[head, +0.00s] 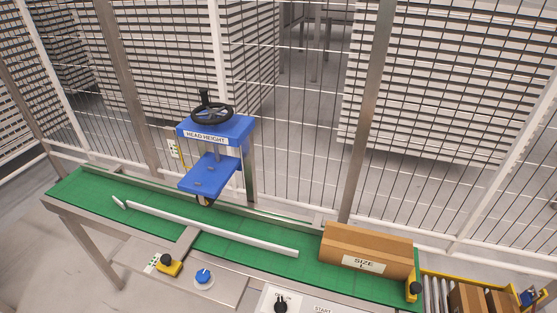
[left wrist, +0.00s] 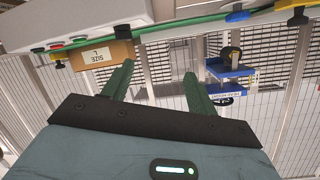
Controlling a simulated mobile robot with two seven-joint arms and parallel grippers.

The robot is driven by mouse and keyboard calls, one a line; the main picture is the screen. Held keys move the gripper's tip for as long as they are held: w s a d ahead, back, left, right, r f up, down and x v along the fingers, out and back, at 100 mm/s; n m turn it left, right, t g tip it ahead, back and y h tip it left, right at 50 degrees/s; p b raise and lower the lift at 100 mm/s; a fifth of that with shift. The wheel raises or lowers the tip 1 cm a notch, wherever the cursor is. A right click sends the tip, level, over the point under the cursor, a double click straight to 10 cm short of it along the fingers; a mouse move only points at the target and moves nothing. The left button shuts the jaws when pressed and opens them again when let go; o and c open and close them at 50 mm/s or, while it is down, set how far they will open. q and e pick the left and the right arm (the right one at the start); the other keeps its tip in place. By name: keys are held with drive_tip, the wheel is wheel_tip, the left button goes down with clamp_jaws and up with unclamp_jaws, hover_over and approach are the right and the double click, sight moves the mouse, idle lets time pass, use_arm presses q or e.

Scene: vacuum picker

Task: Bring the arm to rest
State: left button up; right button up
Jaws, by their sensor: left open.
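My left gripper (left wrist: 158,85) shows in the left wrist view with its two green fingers apart and nothing between them. That view looks upside down, with the conveyor's green edge along the top. No gripper or arm shows in the head view. My right gripper is in neither view. A cardboard box (head: 366,250) labelled "SIZE L" sits on the green conveyor belt (head: 85,188), near its right end. The same box shows in the left wrist view (left wrist: 88,54), left of the fingers and apart from them.
A blue head-height unit (head: 215,130) with a black handwheel stands over the belt. A white guide rail (head: 215,229) lies along the belt. A yellow clamp (head: 169,265) and blue knob (head: 203,276) are at the front. Wire fencing (head: 290,120) closes off the back.

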use_arm(q)
drive_tip(key=s+a+f+n+g+y, duration=0.3)
drive_tip(key=s+a+f+n, duration=0.3)
drive_tip(key=s, duration=0.7)
wheel_tip(320, 180, down, 2)
drive_tip(key=shift+a+f+n+g, duration=0.25)
drive_tip(key=shift+a+n+g, duration=0.15)
drive_tip(key=shift+a+g, duration=0.65)
drive_tip(key=shift+s+a, duration=0.1)
